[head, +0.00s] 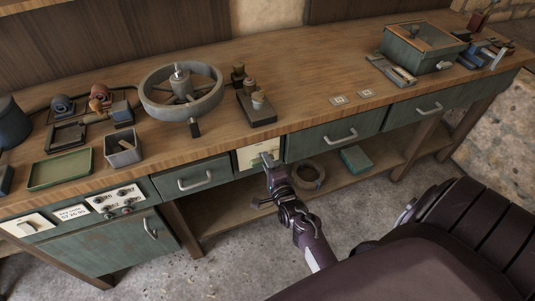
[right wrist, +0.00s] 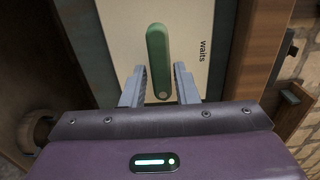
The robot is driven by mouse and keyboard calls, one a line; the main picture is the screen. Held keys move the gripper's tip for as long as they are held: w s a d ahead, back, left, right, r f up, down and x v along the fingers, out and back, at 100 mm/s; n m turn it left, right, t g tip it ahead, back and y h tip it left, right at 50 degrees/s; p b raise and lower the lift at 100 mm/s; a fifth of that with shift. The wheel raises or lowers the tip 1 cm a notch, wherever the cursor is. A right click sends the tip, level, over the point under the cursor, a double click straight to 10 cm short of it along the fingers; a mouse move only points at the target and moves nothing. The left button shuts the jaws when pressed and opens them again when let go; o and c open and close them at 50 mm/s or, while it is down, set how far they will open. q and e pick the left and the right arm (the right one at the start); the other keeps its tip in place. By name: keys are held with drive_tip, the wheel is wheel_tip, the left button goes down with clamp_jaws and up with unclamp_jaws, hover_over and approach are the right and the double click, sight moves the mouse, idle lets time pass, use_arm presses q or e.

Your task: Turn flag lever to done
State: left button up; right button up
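The flag lever (right wrist: 157,55) is a green rounded bar on a cream plate (right wrist: 190,30). The word "waits" is printed on the plate beside it. In the head view the plate (head: 246,157) sits on the bench front between two drawers. My right gripper (right wrist: 161,72) is open, with one finger on each side of the lever and a visible gap on both sides. In the head view my right gripper (head: 269,160) is in front of the plate and hides part of it. My left gripper is not in view.
A handwheel (head: 181,92) stands on the bench above, beside a block with knobs (head: 257,106). Drawers (head: 335,134) with handles flank the plate. A lower shelf holds a ring (head: 308,174) and a green box (head: 356,159). The bench top's middle right is mostly clear.

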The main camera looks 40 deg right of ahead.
drive_tip(key=shift+o, duration=1.1)
drive_tip(key=p+v, duration=0.3)
drive_tip(key=v, duration=0.4)
drive_tip(key=shift+s+p, duration=0.35)
drive_tip(key=shift+s, duration=0.05)
drive_tip(key=shift+a, duration=0.1)
